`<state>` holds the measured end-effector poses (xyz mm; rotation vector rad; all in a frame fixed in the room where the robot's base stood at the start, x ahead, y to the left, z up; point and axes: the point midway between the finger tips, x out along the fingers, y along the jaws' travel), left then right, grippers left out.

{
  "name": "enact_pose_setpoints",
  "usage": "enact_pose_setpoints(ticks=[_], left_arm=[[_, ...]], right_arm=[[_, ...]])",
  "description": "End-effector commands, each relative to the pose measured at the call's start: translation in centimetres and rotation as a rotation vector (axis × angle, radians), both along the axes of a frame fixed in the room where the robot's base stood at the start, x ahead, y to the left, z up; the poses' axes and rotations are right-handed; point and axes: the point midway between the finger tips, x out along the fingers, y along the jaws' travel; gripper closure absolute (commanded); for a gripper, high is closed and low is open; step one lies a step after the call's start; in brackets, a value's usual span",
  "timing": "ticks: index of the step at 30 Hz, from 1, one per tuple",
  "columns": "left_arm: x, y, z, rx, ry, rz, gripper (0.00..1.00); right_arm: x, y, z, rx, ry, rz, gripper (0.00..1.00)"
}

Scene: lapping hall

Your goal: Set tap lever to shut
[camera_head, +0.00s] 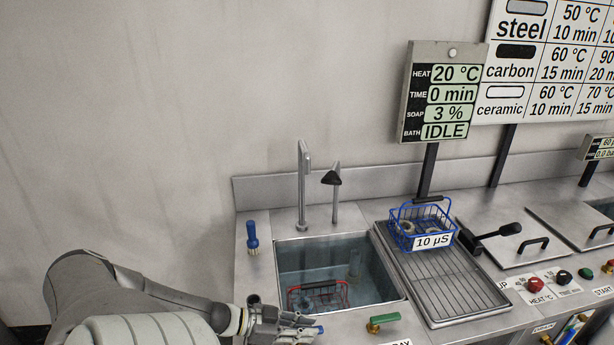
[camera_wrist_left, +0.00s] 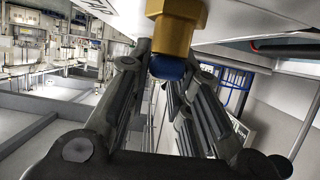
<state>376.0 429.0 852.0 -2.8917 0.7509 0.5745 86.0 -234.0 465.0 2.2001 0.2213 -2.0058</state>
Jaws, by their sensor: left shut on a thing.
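In the left wrist view a brass fitting (camera_wrist_left: 175,22) with a blue end (camera_wrist_left: 168,67) sits between the fingers of my left gripper (camera_wrist_left: 170,90). This appears to be the tap lever. In the head view my left gripper (camera_head: 296,330) is at the front rim of the sink, shut, with a bit of blue lever (camera_head: 320,329) at its fingertips. Most of the lever is hidden by the fingers, so its exact setting cannot be read. The tap spout (camera_head: 303,185) stands upright behind the sink (camera_head: 335,265). My right gripper is not in view.
A green-handled brass lever (camera_head: 382,320) is close to the right of my left gripper. A red basket (camera_head: 318,296) is in the sink. A blue basket (camera_head: 420,222) stands on the drainer (camera_head: 450,290). A blue brush (camera_head: 252,236) is left of the sink.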

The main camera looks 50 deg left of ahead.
Motion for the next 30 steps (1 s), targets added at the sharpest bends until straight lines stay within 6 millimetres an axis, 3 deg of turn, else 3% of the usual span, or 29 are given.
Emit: enact_pose_setpoints(ticks=[8,9,14,24,30], left_arm=[[-0.1,-0.2,-0.1,-0.003,0.001,-0.003,1.00],[-0.1,-0.2,-0.1,-0.003,0.001,-0.003,0.79],[-0.1,-0.2,-0.1,-0.003,0.001,-0.002,0.59],[-0.1,0.0,0.0,-0.001,0.001,-0.001,0.59],[-1.1,0.5,0.3,-0.001,0.005,0.000,0.59]], right_arm=[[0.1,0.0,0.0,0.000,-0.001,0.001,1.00],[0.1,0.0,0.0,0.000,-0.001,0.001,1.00],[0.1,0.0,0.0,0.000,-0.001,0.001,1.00],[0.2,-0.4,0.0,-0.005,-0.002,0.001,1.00],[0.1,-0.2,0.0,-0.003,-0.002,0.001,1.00]])
